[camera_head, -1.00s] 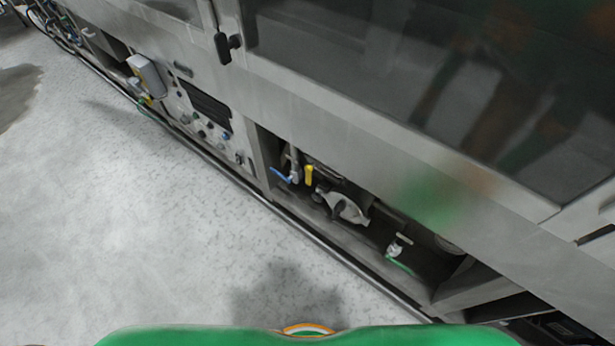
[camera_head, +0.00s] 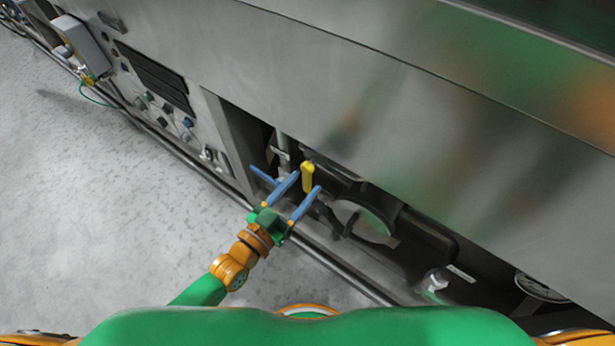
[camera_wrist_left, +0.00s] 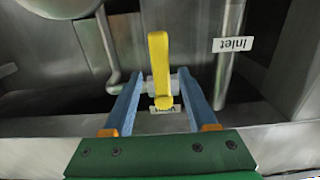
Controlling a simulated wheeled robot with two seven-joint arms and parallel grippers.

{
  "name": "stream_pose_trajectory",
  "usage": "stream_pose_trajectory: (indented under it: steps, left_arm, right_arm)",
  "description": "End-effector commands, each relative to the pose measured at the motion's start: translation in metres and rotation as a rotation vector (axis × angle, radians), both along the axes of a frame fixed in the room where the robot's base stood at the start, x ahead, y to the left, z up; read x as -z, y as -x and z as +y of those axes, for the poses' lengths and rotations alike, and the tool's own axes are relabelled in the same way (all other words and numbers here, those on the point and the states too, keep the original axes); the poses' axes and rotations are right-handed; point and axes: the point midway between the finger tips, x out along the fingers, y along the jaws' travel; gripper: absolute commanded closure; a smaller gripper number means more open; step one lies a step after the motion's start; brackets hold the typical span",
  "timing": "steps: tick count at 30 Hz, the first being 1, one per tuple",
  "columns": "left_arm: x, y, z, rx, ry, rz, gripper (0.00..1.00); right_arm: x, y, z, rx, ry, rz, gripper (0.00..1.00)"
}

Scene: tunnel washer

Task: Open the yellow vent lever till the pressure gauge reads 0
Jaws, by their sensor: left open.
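The yellow vent lever (camera_head: 307,172) is in the open bay low in the machine. In the left wrist view the yellow lever (camera_wrist_left: 158,60) stands upright in the picture, in front of a small pipe fitting. My left gripper (camera_head: 308,181) has its two blue fingers apart, with the lever between them in the picture. In the wrist view the fingers of the left gripper (camera_wrist_left: 160,71) lie on either side of the lever, with gaps showing. A round white dial (camera_head: 541,288), possibly the pressure gauge, shows partly at the lower right; its reading is not legible. My right gripper is out of view.
A blue lever (camera_head: 263,175) is just left of my fingers. A pipe with an "Inlet" label (camera_wrist_left: 233,44) is at right in the wrist view. A control panel (camera_head: 160,85) is to the left. The pale floor (camera_head: 110,220) is clear at left.

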Motion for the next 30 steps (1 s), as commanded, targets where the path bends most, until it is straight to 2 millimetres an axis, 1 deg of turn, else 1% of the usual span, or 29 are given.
stream_pose_trajectory:
  steps: [1, 4, 7, 12, 13, 14, 15, 17, 18, 19, 30]
  left_arm:
    - [0.001, -0.008, -0.005, -0.001, 0.001, -0.002, 0.43]
    - [0.001, -0.018, -0.013, -0.001, 0.000, 0.000, 0.43]
    - [0.000, -0.022, -0.016, -0.001, -0.001, 0.000, 0.43]
    - [0.000, -0.022, -0.016, -0.001, -0.003, 0.002, 0.43]
    - [0.000, -0.022, -0.016, -0.001, -0.003, 0.002, 0.45]
    - [0.000, -0.022, -0.016, -0.001, -0.003, 0.002, 0.53]
    - [0.000, -0.022, -0.016, -0.001, -0.003, 0.002, 0.64]
    - [0.000, -0.022, -0.016, -0.001, -0.003, 0.002, 0.80]
    - [0.000, -0.022, -0.016, -0.001, -0.003, 0.002, 0.91]
    - [0.000, -0.022, -0.016, -0.001, -0.003, 0.002, 0.99]
    - [0.001, -0.022, -0.016, -0.001, -0.003, 0.003, 1.00]
  right_arm:
    - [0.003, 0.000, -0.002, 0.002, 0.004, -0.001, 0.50]
    - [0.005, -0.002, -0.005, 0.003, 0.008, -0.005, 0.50]
    - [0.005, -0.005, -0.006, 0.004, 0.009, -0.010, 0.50]
    - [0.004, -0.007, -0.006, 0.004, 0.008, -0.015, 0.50]
    - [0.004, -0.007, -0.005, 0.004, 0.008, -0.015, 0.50]
    - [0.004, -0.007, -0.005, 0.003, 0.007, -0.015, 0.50]
    - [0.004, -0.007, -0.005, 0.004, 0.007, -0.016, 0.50]
    - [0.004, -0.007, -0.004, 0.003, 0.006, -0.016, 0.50]
    - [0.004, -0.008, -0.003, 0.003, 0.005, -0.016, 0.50]
    - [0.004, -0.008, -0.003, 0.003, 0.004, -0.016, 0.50]
    - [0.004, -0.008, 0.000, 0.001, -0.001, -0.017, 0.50]
